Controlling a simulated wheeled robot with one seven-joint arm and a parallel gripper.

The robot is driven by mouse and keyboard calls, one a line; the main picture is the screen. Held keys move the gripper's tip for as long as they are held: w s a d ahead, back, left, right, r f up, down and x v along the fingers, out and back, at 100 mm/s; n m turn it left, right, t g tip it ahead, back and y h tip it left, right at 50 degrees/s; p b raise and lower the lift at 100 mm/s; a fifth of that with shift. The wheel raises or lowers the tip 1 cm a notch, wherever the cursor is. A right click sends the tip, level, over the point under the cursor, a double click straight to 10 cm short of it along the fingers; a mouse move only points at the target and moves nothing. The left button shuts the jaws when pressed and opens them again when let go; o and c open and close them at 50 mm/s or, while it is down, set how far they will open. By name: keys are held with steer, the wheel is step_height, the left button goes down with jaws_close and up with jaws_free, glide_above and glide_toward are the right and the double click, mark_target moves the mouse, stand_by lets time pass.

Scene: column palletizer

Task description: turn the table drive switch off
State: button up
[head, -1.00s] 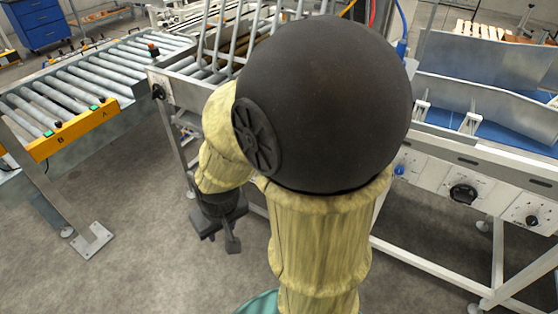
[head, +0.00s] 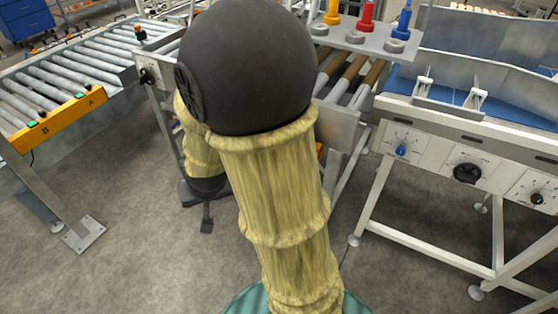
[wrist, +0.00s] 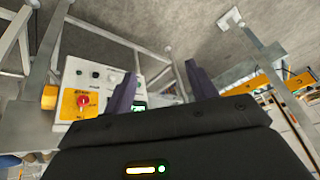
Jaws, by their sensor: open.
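My gripper (head: 198,210) hangs low over the floor in the head view, left of centre, partly hidden by my arm. In the wrist view my gripper (wrist: 160,70) shows two dark fingers spread apart with nothing between them. A white control panel (wrist: 101,76) lies beyond and left of the fingers; it carries a red rotary knob (wrist: 83,101) on a yellow plate and small black controls. Its labels are too small to read, so I cannot tell which control is the table drive switch. The left finger overlaps the panel's right part; contact is not clear.
A roller conveyor with a yellow panel (head: 58,122) stands at left. A black knob (head: 147,76) sits on the middle conveyor frame. At right, a machine front has a blue knob (head: 401,150) and a large black knob (head: 467,172).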

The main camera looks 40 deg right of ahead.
steer(key=w+d+f+m+t+h+b, duration=0.3)
steer(key=w+d+f+m+h+b, duration=0.4)
steer(key=f, duration=0.5)
steer(key=s+d+f+m+g+h+b, duration=0.1)
steer(key=d+m+h+b, duration=0.2)
steer(key=d+h+b, duration=0.5)
steer(key=shift+s+d+f+g+h+b, duration=0.3)
steer(key=shift+d+f+h+b, duration=0.1)
steer(key=shift+d+h, duration=0.35)
steer(key=x, duration=1.7)
steer(key=shift+w+d+b, duration=0.2)
steer(key=shift+d+b, duration=0.05)
steer(key=shift+b, duration=0.1)
